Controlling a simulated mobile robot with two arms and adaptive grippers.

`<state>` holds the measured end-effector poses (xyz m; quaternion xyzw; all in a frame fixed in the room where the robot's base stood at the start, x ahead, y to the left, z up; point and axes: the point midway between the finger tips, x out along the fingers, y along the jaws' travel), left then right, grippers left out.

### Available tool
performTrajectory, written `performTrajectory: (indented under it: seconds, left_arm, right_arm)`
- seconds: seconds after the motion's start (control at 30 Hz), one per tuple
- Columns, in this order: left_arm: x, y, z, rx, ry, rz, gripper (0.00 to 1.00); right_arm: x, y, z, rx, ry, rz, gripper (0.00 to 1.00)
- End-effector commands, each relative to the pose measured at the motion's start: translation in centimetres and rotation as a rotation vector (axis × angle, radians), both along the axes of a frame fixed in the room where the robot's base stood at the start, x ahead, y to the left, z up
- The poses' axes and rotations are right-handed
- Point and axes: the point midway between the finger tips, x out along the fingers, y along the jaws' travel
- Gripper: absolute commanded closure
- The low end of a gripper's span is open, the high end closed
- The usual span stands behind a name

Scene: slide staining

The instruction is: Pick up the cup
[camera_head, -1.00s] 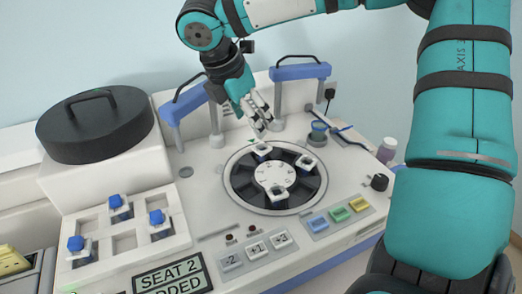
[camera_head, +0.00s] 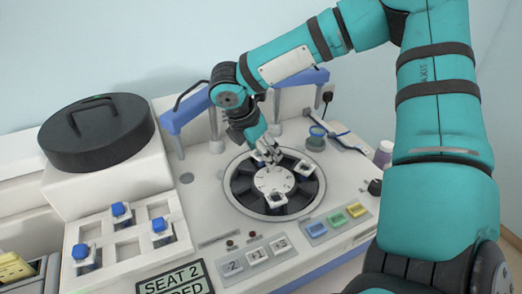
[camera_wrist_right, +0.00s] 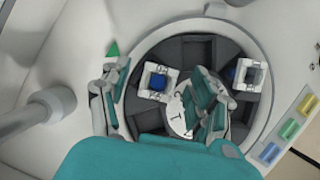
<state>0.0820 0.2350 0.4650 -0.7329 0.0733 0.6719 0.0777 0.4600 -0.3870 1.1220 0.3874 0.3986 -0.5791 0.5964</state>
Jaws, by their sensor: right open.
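White square cups with dark or blue centres sit on the round dark carousel (camera_head: 240,190). Two show in the head view, a right one (camera_head: 304,168) and a front one (camera_head: 277,200). My right gripper (camera_head: 270,155) is low over the carousel's back part, open, and hides what lies under it. In the right wrist view, one blue-centred cup (camera_wrist_right: 158,82) lies between the spread fingers of the gripper (camera_wrist_right: 158,75), and another cup (camera_wrist_right: 246,75) lies to the right of them. Whether the fingers touch a cup I cannot tell. My left gripper is not in view.
A white rack (camera_head: 126,252) with blue-capped pieces stands at the left, in front of a black round lid (camera_head: 97,133). Blue-topped posts (camera_head: 190,118) rise behind the carousel. Coloured buttons (camera_head: 337,220) and a sign (camera_head: 172,280) are at the front.

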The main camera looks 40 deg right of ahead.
Motion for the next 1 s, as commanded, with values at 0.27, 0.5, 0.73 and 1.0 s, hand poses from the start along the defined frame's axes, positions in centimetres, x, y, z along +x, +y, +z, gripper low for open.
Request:
performTrajectory:
  seconds: [0.27,0.5,0.73,1.0]
  left_arm:
    - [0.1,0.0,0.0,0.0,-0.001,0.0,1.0]
    - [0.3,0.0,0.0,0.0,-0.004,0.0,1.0]
    - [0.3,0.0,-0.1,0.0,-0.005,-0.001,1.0]
    - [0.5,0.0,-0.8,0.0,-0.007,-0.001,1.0]
  right_arm:
    - [0.0,0.0,0.0,0.0,0.0,0.0,0.62]
    - [0.0,0.0,0.0,0.0,0.0,0.0,0.87]
    - [0.1,0.0,0.5,0.0,-0.001,-0.001,0.87]
    - [0.1,0.0,5.2,0.0,-0.007,0.0,0.87]
